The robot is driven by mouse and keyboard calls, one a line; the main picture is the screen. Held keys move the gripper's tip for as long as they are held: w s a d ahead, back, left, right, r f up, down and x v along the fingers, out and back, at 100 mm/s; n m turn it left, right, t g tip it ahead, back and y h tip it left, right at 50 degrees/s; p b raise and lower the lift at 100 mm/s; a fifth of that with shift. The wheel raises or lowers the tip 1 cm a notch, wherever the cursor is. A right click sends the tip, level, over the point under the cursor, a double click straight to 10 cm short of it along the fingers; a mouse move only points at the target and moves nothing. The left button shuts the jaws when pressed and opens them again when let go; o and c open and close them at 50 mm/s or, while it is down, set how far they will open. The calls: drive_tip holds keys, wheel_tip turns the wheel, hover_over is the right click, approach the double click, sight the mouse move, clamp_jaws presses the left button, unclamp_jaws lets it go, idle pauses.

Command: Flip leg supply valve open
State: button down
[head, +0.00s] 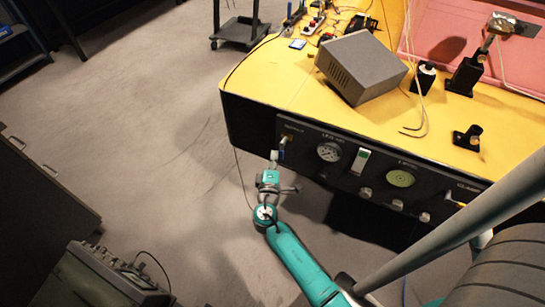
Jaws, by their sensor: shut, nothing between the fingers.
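A black control panel (345,170) runs along the front of the yellow-topped bench. I take this as the leg supply valve; the panel lettering is too small to read surely. My gripper (274,156) is shut and empty. Its tips are just left of the blue lever in the picture. I cannot tell whether they touch it. My teal arm reaches up from the bottom.
Right of the valve are a white-faced gauge (329,151), a green-faced gauge (401,179) and several knobs. A grey box (361,67) stands on the yellow bench top (270,80). The floor to the left is open.

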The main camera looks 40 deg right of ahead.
drive_tip(key=shift+s, duration=0.1)
drive_tip(key=s+n, duration=0.1)
drive_tip(key=n, duration=0.1)
drive_tip(key=s+n+g+y, duration=0.1)
drive_tip(key=n, duration=0.1)
drive_tip(key=shift+d+f, duration=0.1)
drive_tip(key=shift+d, duration=0.3)
drive_tip(key=s+d+r+n+g, duration=0.1)
drive_tip(key=s+r+n+g, duration=0.3)
drive_tip(key=n, duration=0.5)
drive_tip(key=shift+s+d+n+g, duration=0.25)
drive_tip(key=shift+d+n+g, duration=0.1)
drive_tip(key=shift+g, duration=0.15)
drive_tip(key=shift+r, duration=0.2)
idle(0.4)
wheel_tip(320, 180, down, 4)
drive_tip(key=v, duration=1)
drive_tip(key=shift+w+f, duration=0.15)
drive_tip(key=shift+f, duration=0.05)
